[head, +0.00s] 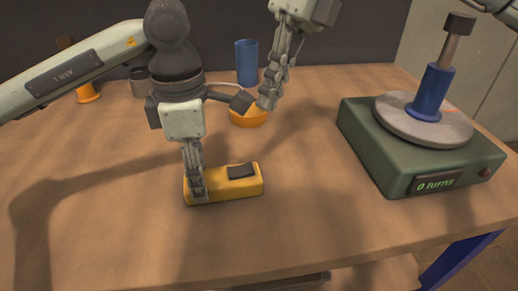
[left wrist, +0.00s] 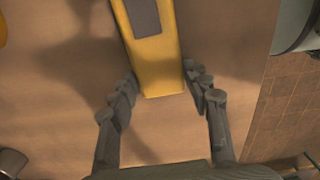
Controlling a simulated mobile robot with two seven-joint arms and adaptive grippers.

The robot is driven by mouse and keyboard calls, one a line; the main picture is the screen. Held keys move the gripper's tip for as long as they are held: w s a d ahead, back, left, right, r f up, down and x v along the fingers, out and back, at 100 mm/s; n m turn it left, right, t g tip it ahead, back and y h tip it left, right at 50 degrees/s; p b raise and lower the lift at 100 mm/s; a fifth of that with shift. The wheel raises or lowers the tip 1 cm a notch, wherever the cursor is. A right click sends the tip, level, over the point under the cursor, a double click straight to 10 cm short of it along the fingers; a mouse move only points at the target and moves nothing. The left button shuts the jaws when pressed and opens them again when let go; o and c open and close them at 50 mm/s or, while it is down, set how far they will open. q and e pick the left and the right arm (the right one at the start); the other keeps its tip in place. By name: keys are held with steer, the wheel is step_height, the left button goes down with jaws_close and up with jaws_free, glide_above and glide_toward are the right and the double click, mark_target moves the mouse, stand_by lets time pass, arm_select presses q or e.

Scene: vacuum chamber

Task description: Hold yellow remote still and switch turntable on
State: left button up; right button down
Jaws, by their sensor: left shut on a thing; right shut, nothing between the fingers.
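The yellow remote (head: 226,188) lies flat on the wooden table in the head view, with a dark button pad (head: 240,171) on its top near the right end. My left gripper (head: 197,196) points down and is shut on the remote's left end. In the left wrist view its fingers stand either side of the remote (left wrist: 157,63). My right gripper (head: 268,98) is shut and empty, above and behind the remote. The turntable (head: 391,152) is a green box with a grey disc (head: 456,128) at the right; its display (head: 436,184) reads "0 turns".
A blue cylinder (head: 432,90) with a dark-topped rod stands on the disc. An orange bowl (head: 249,118), a blue cup (head: 247,62), a metal cup (head: 139,82) and an orange-based object (head: 87,93) stand farther back. Bare table lies between remote and turntable.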

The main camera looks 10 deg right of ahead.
steer(key=d+m+y, duration=0.1)
steer(key=m, duration=0.7)
steer(key=s+d+r+m+t+y, duration=0.1)
steer(key=m, duration=0.8)
steer(key=s+d+r+m+t+y, duration=0.1)
steer(key=m, duration=0.8)
steer(key=shift+d+r, duration=0.25)
steer(key=shift+d, duration=0.1)
